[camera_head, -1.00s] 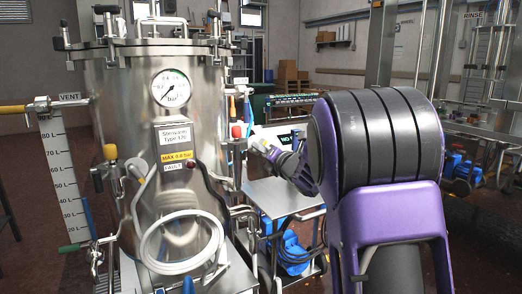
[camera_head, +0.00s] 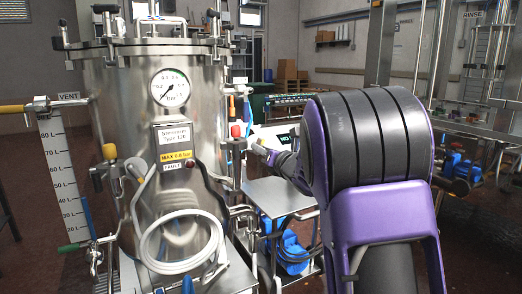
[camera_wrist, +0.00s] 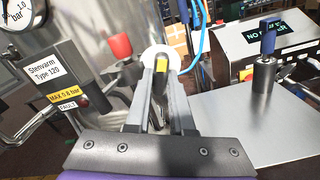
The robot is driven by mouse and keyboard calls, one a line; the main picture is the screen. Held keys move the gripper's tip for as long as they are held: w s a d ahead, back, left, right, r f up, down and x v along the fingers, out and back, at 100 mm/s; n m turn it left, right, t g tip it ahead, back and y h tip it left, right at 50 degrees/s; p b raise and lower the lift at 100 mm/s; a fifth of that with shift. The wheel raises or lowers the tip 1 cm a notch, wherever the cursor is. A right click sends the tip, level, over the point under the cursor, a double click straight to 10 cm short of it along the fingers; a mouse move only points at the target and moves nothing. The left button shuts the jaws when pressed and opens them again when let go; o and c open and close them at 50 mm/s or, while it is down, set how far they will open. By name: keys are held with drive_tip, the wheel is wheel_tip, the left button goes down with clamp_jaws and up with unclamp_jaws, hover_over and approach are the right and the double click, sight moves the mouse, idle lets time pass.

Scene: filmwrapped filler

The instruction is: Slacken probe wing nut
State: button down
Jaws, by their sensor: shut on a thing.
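My gripper (camera_wrist: 162,72) reaches forward in the wrist view, with its fingers close together at the tips. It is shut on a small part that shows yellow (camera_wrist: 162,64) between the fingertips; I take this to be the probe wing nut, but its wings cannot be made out. A pale round disc (camera_wrist: 150,54) lies right behind the fingertips, beside the steel tank (camera_wrist: 92,25). In the head view my gripper (camera_head: 259,149) is small and partly hidden by my own arm, just right of the tank (camera_head: 125,90). The wing nut is not clear there.
A red cap (camera_wrist: 120,46) stands close left of my fingers. A blue tube (camera_wrist: 203,30) hangs behind them. A steel bench top (camera_wrist: 245,125) lies right, with a blue-topped post (camera_wrist: 267,45) and a display box (camera_wrist: 280,40). A coiled hose (camera_head: 150,245) hangs on the tank front.

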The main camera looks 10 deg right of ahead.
drive_tip(key=c, duration=0.8)
unclamp_jaws()
drive_tip(key=v, duration=1.7)
drive_tip(key=shift+s, duration=0.2)
drive_tip(key=shift+r, duration=0.1)
